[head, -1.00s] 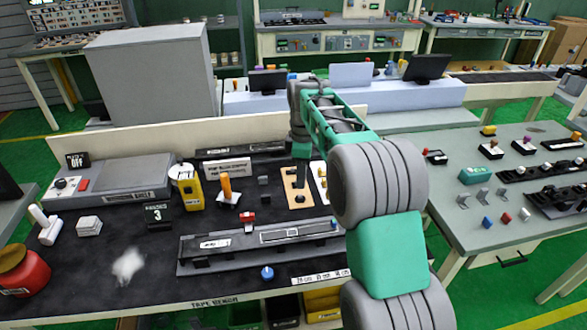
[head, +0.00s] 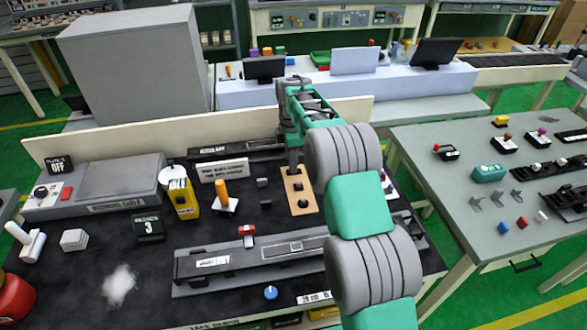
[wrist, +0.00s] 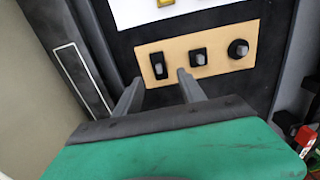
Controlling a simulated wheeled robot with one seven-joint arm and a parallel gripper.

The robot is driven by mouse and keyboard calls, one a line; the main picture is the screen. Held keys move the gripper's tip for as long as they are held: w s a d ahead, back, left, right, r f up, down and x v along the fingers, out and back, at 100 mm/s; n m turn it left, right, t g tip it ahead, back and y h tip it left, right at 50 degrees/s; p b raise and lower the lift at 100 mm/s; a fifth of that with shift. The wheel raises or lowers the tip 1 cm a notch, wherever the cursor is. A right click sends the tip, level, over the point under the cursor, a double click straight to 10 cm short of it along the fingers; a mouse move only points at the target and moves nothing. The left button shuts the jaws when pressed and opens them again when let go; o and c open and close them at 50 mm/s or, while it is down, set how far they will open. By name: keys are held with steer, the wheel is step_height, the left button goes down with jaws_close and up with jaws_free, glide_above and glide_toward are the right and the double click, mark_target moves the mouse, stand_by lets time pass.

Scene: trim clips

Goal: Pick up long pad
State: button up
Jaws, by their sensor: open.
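A tan board (wrist: 195,58) shows in the wrist view with three dark pieces in a row, each with a pale grey part on it. The longest, a dark rectangular piece (wrist: 159,66) at the left end, looks like the long pad. My gripper (wrist: 159,81) is open and empty, its fingertips apart at the board's near edge, on either side of that piece's line. In the head view my gripper (head: 294,168) is over the far end of the tan board (head: 310,201) and hides part of it; the long pad is not clear there.
A white board (wrist: 190,12) lies beside the tan one. On the dark bench stand an orange-handled tool (head: 222,190), a yellow container (head: 182,195) and a long grey fixture (head: 235,262). A low cream wall (head: 105,143) runs behind. A second grey table (head: 440,190) stands right.

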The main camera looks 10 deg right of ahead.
steer(key=shift+a+f, duration=0.1)
steer(key=shift+f, duration=1.4)
jaws_close()
